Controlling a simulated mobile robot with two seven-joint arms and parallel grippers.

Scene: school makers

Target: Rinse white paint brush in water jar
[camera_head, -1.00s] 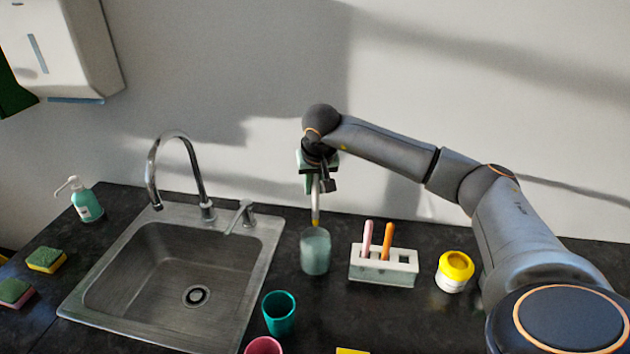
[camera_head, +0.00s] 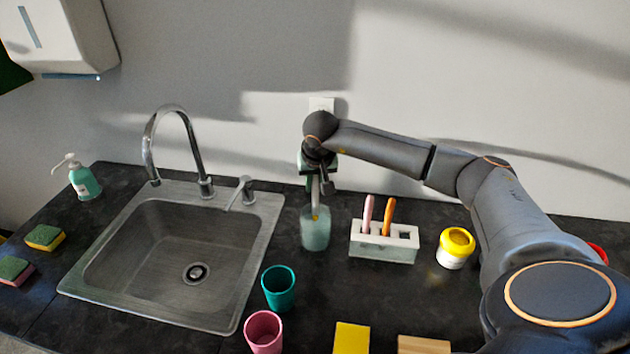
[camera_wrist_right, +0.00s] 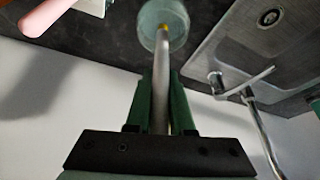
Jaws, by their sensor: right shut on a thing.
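My right gripper (camera_head: 318,172) is shut on the white paint brush (camera_head: 315,200), which hangs nearly upright with its yellow tip down. The water jar (camera_head: 315,232), pale green and see-through, stands on the dark counter right of the sink. The brush tip is at the jar's mouth in the head view; I cannot tell how deep it is. In the right wrist view the brush (camera_wrist_right: 161,85) runs between the green fingers (camera_wrist_right: 161,90) and its yellow tip overlaps the jar (camera_wrist_right: 150,32). My left gripper is in neither view.
A white holder (camera_head: 382,252) with a pink brush (camera_head: 367,214) and an orange brush (camera_head: 388,216) stands right of the jar. A yellow-lidded paint pot (camera_head: 455,248) is farther right. Teal (camera_head: 278,292) and pink (camera_head: 263,335) cups stand in front. The sink (camera_head: 165,265) is left.

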